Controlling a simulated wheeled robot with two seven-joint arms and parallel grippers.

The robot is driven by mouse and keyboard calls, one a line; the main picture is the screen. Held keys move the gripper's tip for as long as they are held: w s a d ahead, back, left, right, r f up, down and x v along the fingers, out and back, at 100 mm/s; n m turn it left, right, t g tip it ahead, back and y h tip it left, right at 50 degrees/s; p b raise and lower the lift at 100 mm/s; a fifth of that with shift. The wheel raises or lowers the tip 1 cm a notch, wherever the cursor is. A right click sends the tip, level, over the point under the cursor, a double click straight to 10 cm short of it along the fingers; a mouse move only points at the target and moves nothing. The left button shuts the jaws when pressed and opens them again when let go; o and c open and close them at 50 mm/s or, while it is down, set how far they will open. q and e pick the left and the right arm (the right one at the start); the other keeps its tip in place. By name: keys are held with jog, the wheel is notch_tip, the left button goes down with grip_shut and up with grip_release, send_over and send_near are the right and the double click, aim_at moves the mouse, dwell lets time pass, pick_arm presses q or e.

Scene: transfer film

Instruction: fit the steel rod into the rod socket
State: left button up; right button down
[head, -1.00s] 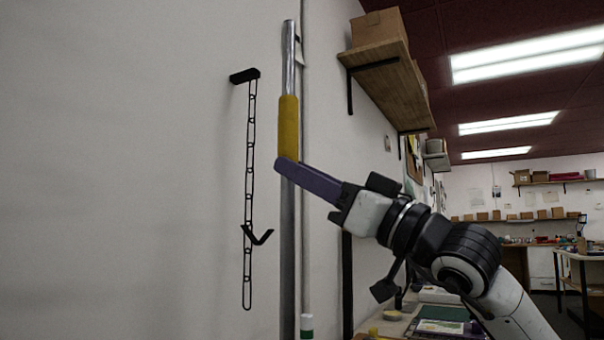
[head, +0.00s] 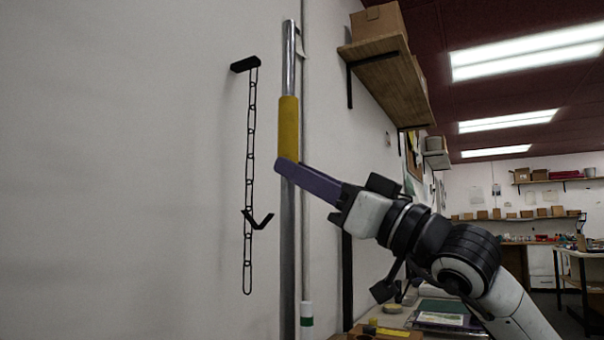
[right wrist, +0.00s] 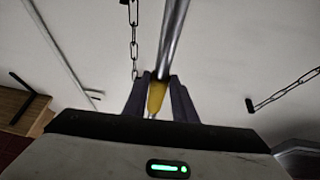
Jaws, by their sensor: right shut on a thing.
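The steel rod (head: 288,60) stands upright in the head view, with a yellow sleeve (head: 289,125) around its middle. Its lower end runs out of the bottom of the picture. My right gripper (head: 287,168) comes from the right with purple fingers, shut on the rod at the lower part of the sleeve. In the right wrist view the rod (right wrist: 173,35) and sleeve (right wrist: 157,97) pass between the two fingers (right wrist: 158,100). I cannot make out the rod socket in either view. My left gripper is not in view.
A black chain (head: 249,150) with a hook hangs from a wall bracket (head: 245,64) left of the rod. A thin pale pole (head: 306,200) stands just right of it. A wooden shelf (head: 385,65) with a box juts out at upper right. A cluttered bench (head: 430,325) lies below.

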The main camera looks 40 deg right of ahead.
pick_arm(q)
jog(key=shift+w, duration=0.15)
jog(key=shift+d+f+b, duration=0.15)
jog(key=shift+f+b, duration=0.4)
jog(key=shift+b, duration=0.75)
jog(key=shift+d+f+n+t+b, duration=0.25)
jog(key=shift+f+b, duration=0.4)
jog(key=shift+b, duration=0.7)
jog(key=shift+b, duration=0.35)
